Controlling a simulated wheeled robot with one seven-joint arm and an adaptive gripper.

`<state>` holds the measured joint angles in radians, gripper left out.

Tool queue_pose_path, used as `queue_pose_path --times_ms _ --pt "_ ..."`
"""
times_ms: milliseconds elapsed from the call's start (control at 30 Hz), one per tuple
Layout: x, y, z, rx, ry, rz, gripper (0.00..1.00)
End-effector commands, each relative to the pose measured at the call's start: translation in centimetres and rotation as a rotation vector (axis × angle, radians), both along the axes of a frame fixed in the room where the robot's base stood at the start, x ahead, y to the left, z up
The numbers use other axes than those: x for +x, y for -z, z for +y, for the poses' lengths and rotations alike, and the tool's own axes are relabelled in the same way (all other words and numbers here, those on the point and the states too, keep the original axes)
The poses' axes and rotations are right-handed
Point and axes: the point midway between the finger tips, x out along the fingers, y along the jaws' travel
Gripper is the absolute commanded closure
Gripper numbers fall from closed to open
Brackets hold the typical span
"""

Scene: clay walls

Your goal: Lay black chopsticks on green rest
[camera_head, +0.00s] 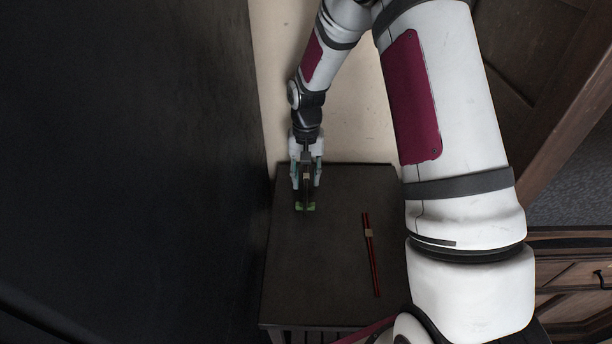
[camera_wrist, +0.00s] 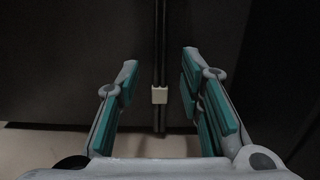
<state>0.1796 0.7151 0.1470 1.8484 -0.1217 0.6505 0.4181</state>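The black chopsticks (camera_wrist: 161,45) run lengthwise between my fingers in the wrist view, side by side, with a pale band (camera_wrist: 160,96) around them. My gripper (camera_head: 306,184) is at the far left part of the dark table. In the wrist view my gripper (camera_wrist: 160,75) is open, with a gap between each teal-padded finger and the chopsticks. The small green rest (camera_head: 311,206) shows just in front of the fingertips in the head view. A dark strip crosses its middle, apparently the chopsticks; whether they touch it I cannot tell. The rest is not visible in the wrist view.
Red chopsticks (camera_head: 373,262) with a tan band lie on the right of the dark table (camera_head: 325,285). A dark wall or panel (camera_head: 130,150) rises close on the left. A wooden drawer unit (camera_head: 575,275) stands at right. The table's front middle is clear.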

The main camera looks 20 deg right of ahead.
Motion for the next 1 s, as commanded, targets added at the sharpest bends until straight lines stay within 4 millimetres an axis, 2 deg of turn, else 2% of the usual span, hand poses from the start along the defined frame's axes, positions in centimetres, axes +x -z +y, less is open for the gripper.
queue_pose_path --times_ms 233,367,800,1000 --pt "0.0 -0.1 0.0 0.000 0.000 -0.001 0.65" --pt "0.1 -1.2 0.0 -0.001 0.001 -0.002 0.65" --pt "0.7 -9.5 -0.3 -0.001 0.000 -0.004 0.65" --pt "0.8 -11.5 -0.3 -0.001 0.000 -0.002 0.65"
